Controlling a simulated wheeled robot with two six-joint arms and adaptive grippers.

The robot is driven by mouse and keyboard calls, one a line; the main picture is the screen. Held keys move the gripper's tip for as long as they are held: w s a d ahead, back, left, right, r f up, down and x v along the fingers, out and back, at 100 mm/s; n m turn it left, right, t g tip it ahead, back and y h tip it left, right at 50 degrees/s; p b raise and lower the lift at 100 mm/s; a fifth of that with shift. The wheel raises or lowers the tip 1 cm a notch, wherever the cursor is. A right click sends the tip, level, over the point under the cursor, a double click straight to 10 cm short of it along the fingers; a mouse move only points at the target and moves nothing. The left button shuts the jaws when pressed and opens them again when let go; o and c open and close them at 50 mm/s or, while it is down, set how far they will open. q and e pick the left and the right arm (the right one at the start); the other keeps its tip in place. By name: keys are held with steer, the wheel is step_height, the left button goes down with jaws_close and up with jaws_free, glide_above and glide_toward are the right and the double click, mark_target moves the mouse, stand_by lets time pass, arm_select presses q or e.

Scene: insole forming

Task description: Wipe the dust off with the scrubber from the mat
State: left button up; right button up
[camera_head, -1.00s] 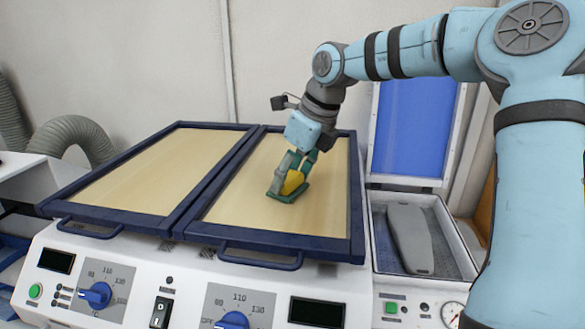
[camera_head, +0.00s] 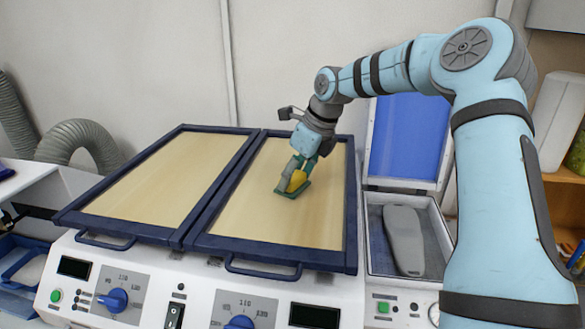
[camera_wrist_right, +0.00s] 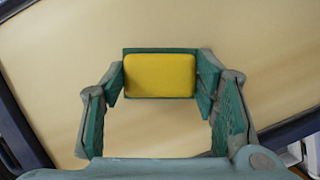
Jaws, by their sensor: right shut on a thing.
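The scrubber (camera_head: 297,181), yellow with a green base, is on the right-hand tan mat (camera_head: 290,220) in the head view. My right gripper (camera_head: 298,170) is shut on it from above, and the scrubber rests on or just above the surface; I cannot tell which. In the right wrist view the yellow top of the scrubber (camera_wrist_right: 160,75) sits between the two green-padded fingers of my right gripper (camera_wrist_right: 160,90). The tan surface (camera_wrist_right: 60,60) shows around it. I cannot make out any dust. My left gripper is not in view.
A second tan panel (camera_head: 165,180) in a dark blue frame lies to the left. A tray with a grey insole form (camera_head: 404,238) and a raised blue-lined lid (camera_head: 407,140) stand to the right. Blue handles (camera_head: 262,270) and knobs (camera_head: 240,322) line the front.

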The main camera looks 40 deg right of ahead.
steer(key=shift+w+d+f, duration=0.1)
steer(key=shift+w+d, duration=0.15)
steer(key=shift+d, duration=0.05)
steer(key=shift+w+d+p, duration=0.1)
steer(key=shift+d+p, duration=0.15)
steer(key=shift+p, duration=0.5)
steer(key=shift+w+d+p, duration=0.35)
steer(key=shift+d+p, duration=0.05)
steer(key=shift+w+d, duration=0.25)
steer(key=shift+w+d+f, duration=0.15)
steer(key=shift+w+d, duration=0.35)
steer(key=shift+d, duration=0.25)
steer(key=shift+w+d, duration=0.5)
steer(key=shift+d, duration=0.05)
